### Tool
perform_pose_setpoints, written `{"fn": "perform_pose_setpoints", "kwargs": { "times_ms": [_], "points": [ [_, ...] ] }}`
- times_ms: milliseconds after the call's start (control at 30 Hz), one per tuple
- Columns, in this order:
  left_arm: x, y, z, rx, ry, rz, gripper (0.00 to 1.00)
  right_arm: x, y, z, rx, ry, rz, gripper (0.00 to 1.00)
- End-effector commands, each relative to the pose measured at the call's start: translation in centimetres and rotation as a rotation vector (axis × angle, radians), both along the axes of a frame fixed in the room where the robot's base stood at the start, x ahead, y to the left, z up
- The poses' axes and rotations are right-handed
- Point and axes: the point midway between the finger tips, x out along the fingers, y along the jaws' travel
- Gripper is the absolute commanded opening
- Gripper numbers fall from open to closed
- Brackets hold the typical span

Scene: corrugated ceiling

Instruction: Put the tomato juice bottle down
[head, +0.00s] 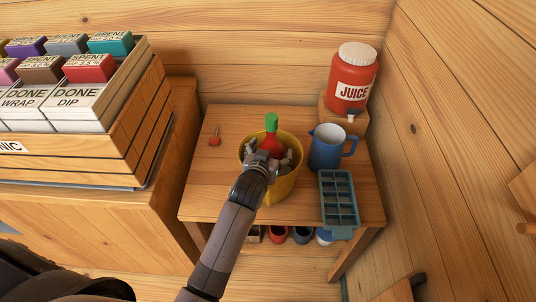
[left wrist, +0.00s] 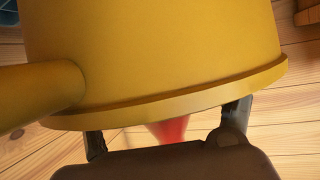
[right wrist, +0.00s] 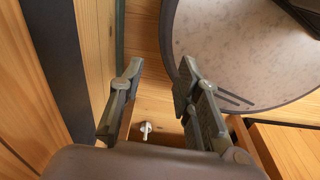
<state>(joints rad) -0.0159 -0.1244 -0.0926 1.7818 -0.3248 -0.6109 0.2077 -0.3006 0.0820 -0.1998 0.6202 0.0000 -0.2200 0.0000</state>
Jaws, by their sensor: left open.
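The tomato juice bottle (head: 271,146), red with a green cap, stands upright within the rim of a yellow bucket (head: 285,188) on a small wooden table. My left gripper (head: 268,159) is at the bucket, with its open fingers on either side of the bottle. In the left wrist view a blurred red part of the bottle (left wrist: 172,130) shows between the fingers, beside the bucket's yellow wall (left wrist: 160,50). Whether the fingers touch the bottle cannot be told. The bottle's base is hidden. My right gripper (right wrist: 160,70) is open and empty in its wrist view.
A blue jug (head: 327,148) stands right of the bucket, with a blue-grey ice tray (head: 338,200) in front. A red juice dispenser (head: 352,78) stands on a wooden block at the back right. A small red item (head: 214,138) lies at the left; the tabletop near it is clear.

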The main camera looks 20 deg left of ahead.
Motion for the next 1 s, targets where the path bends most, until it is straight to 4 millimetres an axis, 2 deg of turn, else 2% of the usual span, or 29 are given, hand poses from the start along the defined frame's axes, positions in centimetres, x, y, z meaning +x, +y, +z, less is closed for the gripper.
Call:
{"fn": "perform_pose_setpoints", "kwargs": {
  "times_ms": [167, 400, 600, 767, 1000],
  "points": [
    [-2.1, -0.1, 0.8, -0.002, -0.001, 0.0, 0.79, 0.0, 0.0, -0.2, 0.0, 0.0, 0.0, 0.31],
    [-6.9, -0.4, 2.7, -0.002, 0.0, 0.0, 0.79, 0.0, 0.1, -0.8, 0.001, 0.0, -0.001, 0.31],
    [-9.9, -0.6, 4.1, 0.0, 0.0, 0.0, 0.79, 0.0, 0.3, -1.1, 0.003, 0.001, -0.002, 0.31],
    [-10.9, -0.6, 4.6, -0.001, 0.0, 0.0, 0.79, 0.0, 0.3, -1.2, 0.003, 0.0, -0.002, 0.31],
    [-11.0, -0.6, 4.7, 0.0, 0.0, 0.0, 0.79, 0.0, 0.3, -1.2, 0.003, 0.0, -0.002, 0.31]
  ]
}}
